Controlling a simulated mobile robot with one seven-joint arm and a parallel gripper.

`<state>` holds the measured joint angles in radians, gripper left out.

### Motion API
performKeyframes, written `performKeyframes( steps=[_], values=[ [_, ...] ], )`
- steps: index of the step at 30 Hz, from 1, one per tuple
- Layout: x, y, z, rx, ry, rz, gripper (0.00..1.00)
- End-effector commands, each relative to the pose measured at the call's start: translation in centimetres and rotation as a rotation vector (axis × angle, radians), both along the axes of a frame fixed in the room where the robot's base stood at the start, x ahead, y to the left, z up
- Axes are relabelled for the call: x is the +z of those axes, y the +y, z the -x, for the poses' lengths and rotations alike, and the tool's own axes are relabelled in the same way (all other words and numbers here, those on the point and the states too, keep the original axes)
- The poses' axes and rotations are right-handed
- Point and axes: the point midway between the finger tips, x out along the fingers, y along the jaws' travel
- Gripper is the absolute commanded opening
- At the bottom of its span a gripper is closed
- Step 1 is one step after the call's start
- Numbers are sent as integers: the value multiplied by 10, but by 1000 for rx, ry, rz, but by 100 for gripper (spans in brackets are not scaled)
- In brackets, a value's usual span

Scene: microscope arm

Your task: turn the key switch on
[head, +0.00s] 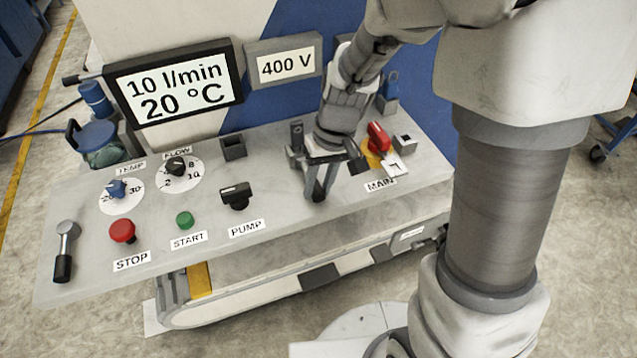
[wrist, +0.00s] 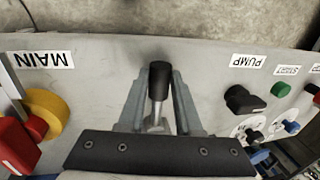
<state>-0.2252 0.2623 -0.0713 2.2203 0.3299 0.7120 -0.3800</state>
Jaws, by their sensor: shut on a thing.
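The sloping grey control panel (head: 275,200) carries several switches. My gripper (head: 319,192) reaches down to it between the PUMP and MAIN labels. In the wrist view, the fingers of my gripper (wrist: 158,90) are closed on both sides of a black-handled lever (wrist: 159,78) with a bright metal shaft. In the head view the fingers hide most of the lever. I cannot tell which control is the key switch, or whether the held lever is part of it.
The black PUMP knob (head: 236,195) stands left of my gripper. The red MAIN switch (head: 378,138) on its yellow plate is close on the right. The green START button (head: 184,220), red STOP button (head: 122,231) and another lever (head: 65,251) are farther left. Displays stand behind.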

Motion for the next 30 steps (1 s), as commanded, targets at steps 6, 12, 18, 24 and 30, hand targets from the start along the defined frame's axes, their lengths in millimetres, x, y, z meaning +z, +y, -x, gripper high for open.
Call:
performKeyframes(
  steps=[6,12,18,24,30],
  values=[
    [1,0,-1,0,-2,-1,0],
    [1,0,-1,0,-2,-1,0],
    [1,-1,-1,10,-3,-1,0],
    [0,-6,-3,53,-2,-1,0],
    [0,-14,-7,131,-3,-1,0]
  ],
)
